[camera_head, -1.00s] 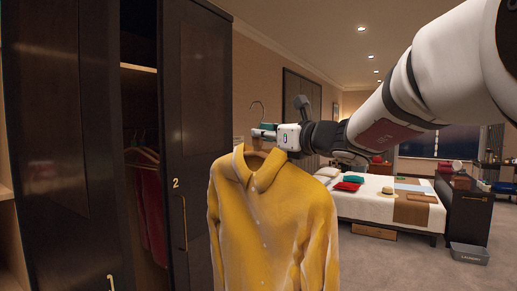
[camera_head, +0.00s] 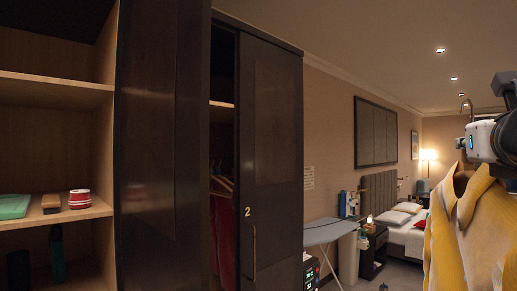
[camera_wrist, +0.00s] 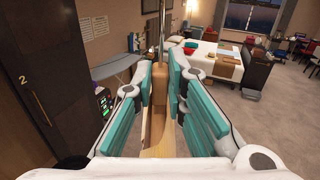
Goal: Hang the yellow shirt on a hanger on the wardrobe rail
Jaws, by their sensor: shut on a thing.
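The yellow shirt (camera_head: 468,235) hangs from a hanger at the right edge of the head view, partly cut off. My gripper (camera_head: 468,143) is shut on the hanger's neck, above the collar. The hanger's thin hook (camera_head: 466,104) points up. In the wrist view the wooden hanger (camera_wrist: 159,85) stands between the teal finger pads. The dark wardrobe (camera_head: 275,150) is left of my gripper, well apart from it. Its door marked 2 leaves a narrow opening, where red clothes (camera_head: 222,235) hang on hangers. The rail itself is hidden.
Open shelves (camera_head: 55,88) at the left hold a red-and-white round box (camera_head: 80,199) and a green item (camera_head: 13,206). An ironing board (camera_head: 330,232) stands right of the wardrobe, with a bed (camera_head: 405,235) beyond. Open floor (camera_wrist: 240,130) shows at right in the wrist view.

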